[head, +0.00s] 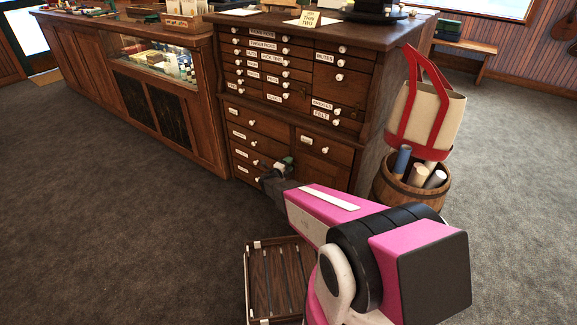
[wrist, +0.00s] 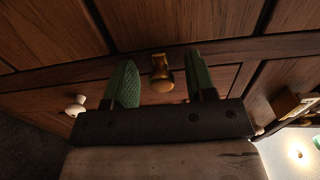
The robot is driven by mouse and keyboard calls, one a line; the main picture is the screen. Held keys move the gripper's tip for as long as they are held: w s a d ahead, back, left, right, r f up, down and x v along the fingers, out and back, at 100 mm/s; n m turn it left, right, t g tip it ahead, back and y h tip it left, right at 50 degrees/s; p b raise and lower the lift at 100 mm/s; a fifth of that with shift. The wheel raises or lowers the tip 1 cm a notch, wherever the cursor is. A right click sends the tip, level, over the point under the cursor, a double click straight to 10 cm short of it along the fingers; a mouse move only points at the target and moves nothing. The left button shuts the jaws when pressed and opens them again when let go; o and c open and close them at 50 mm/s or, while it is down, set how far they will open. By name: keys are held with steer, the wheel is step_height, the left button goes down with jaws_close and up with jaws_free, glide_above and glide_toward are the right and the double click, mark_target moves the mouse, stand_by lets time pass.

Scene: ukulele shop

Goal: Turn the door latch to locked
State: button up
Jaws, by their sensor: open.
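My gripper (head: 281,167) reaches to the lower front of the dark wooden drawer cabinet (head: 303,138). In the wrist view its two green-padded fingers (wrist: 162,88) are open. A small brass turn-piece (wrist: 162,75), which looks like the latch, sits on the wood between them, with a gap on each side. I cannot tell how far it is from the fingertips in depth, or whether it is at locked. In the head view my gripper and arm hide it.
White knobs stick out nearby, one left of the fingers in the wrist view (wrist: 75,105). A slatted wooden crate (head: 277,280) stands on the floor below my arm. A barrel (head: 412,190) with rolls and a red-trimmed tote bag (head: 428,115) stand at right. Carpet at left is clear.

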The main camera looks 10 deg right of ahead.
steer(key=v, duration=1)
steer(key=shift+s+a, duration=0.25)
steer(key=shift+s, duration=0.05)
steer(key=s+d+r+m+g+y, duration=0.1)
steer(key=s+d+r+m+g, duration=0.4)
steer(key=m, duration=0.6)
steer(key=s+d+r+m+g+y, duration=0.1)
steer(key=s+d+r+m+g, duration=0.2)
steer(key=s+d+m+g, duration=0.55)
steer(key=s+a+r+m+y, duration=0.2)
steer(key=s+r+m+y, duration=0.2)
steer(key=m, duration=0.9)
steer(key=s+a+r+m+y, duration=0.2)
steer(key=s+r+m+y, duration=0.3)
steer(key=m, duration=0.7)
steer(key=shift+s+a+r+m+t+y, duration=0.25)
steer(key=shift+s+a+m+t+y, duration=0.15)
steer(key=shift+s+y, duration=0.5)
